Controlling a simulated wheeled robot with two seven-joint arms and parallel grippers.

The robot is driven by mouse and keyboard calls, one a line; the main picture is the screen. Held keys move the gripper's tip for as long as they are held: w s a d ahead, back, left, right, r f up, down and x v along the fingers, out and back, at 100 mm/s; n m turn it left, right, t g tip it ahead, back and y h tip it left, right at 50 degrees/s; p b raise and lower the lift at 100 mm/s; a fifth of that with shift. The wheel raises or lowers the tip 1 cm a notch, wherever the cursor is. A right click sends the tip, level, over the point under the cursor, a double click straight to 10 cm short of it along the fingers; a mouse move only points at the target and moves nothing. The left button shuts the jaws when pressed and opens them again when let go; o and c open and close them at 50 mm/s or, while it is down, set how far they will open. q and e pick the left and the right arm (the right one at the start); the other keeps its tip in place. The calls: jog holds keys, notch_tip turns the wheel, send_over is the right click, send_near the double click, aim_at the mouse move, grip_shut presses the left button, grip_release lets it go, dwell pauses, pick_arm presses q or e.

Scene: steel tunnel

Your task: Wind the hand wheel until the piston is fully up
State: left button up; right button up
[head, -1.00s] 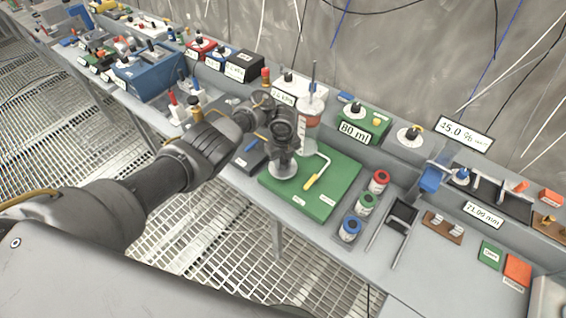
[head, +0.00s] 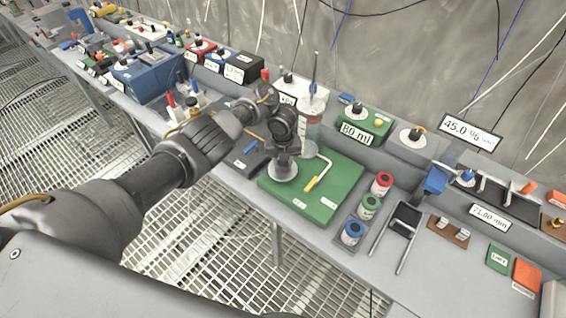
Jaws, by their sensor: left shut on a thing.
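The green board (head: 328,205) on the bench carries a pale round hand wheel (head: 282,172) and a clear upright cylinder (head: 313,108) with a thin rod (head: 316,65) rising from its top. My left gripper (head: 283,158) reaches down over the wheel from above and is shut on it; its fingers and the exact grip are mostly hidden by the wrist. The wrist also covers part of the cylinder's left side, and the piston's level inside is hard to read. A white bent pipe with a yellow lever (head: 312,183) lies right of the wheel. My right gripper is out of view.
A green box labelled 80 ml (head: 366,121) stands behind the board. Red, green and blue capped jars (head: 370,207) stand close to its right. A dark flat box (head: 247,157) lies to its left. Open grating floor shows in front of the bench.

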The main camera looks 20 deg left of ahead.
pick_arm(q)
jog(key=o, duration=1)
jog(key=shift+c, duration=0.2)
